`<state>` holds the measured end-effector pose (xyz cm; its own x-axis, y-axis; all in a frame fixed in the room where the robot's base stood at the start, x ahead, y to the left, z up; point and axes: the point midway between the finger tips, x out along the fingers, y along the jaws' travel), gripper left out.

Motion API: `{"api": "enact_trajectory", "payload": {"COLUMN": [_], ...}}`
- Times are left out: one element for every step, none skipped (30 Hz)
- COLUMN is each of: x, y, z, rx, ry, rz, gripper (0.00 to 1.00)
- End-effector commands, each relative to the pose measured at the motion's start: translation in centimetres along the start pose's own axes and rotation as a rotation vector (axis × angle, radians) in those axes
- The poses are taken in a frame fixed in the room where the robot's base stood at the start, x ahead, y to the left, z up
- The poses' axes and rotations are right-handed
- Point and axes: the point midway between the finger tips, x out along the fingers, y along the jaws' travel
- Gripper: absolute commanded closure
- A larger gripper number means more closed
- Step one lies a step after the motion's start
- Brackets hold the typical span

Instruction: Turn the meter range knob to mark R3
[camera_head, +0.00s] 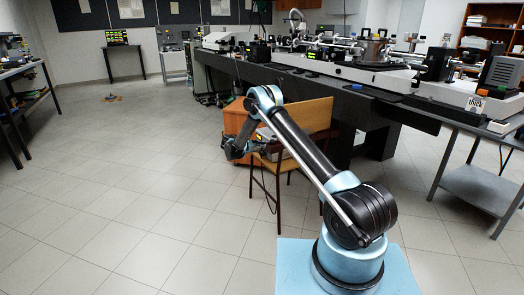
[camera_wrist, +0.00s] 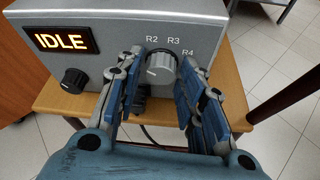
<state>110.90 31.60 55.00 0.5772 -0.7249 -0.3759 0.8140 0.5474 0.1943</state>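The meter (camera_wrist: 100,22) is a grey box on a wooden chair, with a lit display (camera_wrist: 62,40) reading IDLE. Its range knob (camera_wrist: 160,68) is light grey with a dark surround, below the printed marks R2, R3 and R4. I cannot tell which mark the knob points to. My gripper (camera_wrist: 161,60) is open, with one finger on each side of the knob; I cannot tell whether either touches it. In the head view my gripper (camera_head: 235,146) is at the meter (camera_head: 272,146), which my arm partly hides.
A black knob (camera_wrist: 74,80) sits below the display. The chair (camera_head: 308,118) stands by a wooden cabinet (camera_head: 236,116) and a long dark optics bench (camera_head: 340,90). Open tiled floor (camera_head: 130,190) lies to the left.

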Motion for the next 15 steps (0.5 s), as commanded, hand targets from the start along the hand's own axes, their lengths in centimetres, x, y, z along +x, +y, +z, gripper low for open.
{"api": "enact_trajectory", "payload": {"x": [-0.01,-0.01,-0.01,-0.01,-0.01,-0.01,-0.01,-0.02,-0.02,-0.02,-0.02,-0.02,-0.02,-0.02,-0.03], "y": [0.00,0.00,0.00,0.00,0.00,0.00,0.00,0.00,-0.01,-0.02,-0.03,-0.04,-0.05,-0.07,-0.08], "z": [0.00,0.00,0.00,0.00,0.00,0.00,0.00,0.00,0.00,0.00,0.00,0.00,0.00,0.00,0.00], "rx": [0.000,0.000,0.000,0.000,0.000,0.000,0.000,0.001,0.004,0.006,0.010,0.017,0.024,0.033,0.045], "ry": [0.000,0.000,0.000,0.000,0.000,0.000,0.000,0.000,0.000,0.000,0.000,0.000,0.000,0.000,0.000], "rz": [0.000,0.000,0.000,0.000,0.000,0.000,0.000,0.000,0.001,0.002,0.004,0.007,0.009,0.013,0.018], "gripper": [0.84,0.91,0.96,0.96,0.96,0.96,0.96,0.96,0.96,0.96,0.96,0.96,0.96,0.96,0.96]}}
